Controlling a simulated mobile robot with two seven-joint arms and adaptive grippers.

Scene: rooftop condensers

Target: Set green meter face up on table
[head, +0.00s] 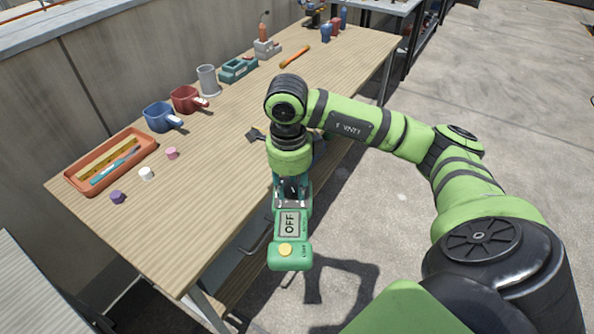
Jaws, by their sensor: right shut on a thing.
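The green meter (290,254) hangs from my right gripper (292,200), which is shut on its upper end. The meter's display reads OFF and faces up toward the head camera; a yellow dial sits below it. The meter is held out beyond the table's near edge, over open floor as seen from the head. The wooden table (215,165) runs from lower left to upper right. My right arm covers part of its near edge. My left gripper is not in view.
An orange tray (150,151) with tools lies at the table's left end, near several small caps. A blue cup (160,117), a red cup (186,99) and a grey cylinder (208,81) stand along the back. A dark tool partly shows behind my gripper. The front middle is clear.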

